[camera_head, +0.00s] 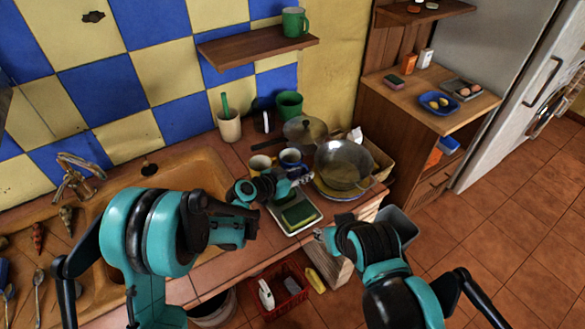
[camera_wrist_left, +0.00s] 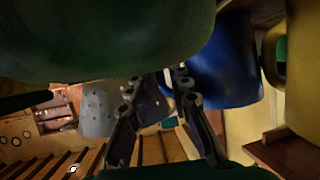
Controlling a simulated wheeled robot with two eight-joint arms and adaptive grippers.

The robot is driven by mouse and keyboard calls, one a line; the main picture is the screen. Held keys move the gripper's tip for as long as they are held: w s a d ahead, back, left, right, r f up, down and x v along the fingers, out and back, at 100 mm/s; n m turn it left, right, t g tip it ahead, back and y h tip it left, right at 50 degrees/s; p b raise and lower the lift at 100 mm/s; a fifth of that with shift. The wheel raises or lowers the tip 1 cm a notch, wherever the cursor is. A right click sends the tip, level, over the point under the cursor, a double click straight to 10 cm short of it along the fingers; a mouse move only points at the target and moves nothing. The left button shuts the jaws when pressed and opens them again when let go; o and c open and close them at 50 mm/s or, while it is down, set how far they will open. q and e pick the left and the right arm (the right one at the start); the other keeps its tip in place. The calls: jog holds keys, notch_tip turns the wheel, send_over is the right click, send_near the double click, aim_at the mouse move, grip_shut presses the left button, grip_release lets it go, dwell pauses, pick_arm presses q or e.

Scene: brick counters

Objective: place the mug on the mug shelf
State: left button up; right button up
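The mug shelf (camera_head: 240,51) is a wooden board on the blue-and-yellow tiled wall. A green mug (camera_head: 294,22) stands on its right end. On the counter below are a blue mug (camera_head: 291,158) and a cream mug (camera_head: 260,162). My left gripper (camera_head: 304,177) is low over the counter, just in front of the blue mug. In the left wrist view its two fingers (camera_wrist_left: 158,88) stand apart, with the blue mug (camera_wrist_left: 228,65) close by the right finger. Contact with it is unclear. My right gripper (camera_head: 328,235) is near the counter's front edge, its fingers hard to make out.
A steel pan (camera_head: 344,164) and a lidded pot (camera_head: 304,132) crowd the right of the mugs. A tray with a green sponge (camera_head: 298,215) lies in front. A green pot (camera_head: 289,105) and utensil crock (camera_head: 229,126) stand behind. The sink is left.

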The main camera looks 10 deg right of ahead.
pick_arm(q)
jog(key=shift+r, duration=0.1)
grip_shut()
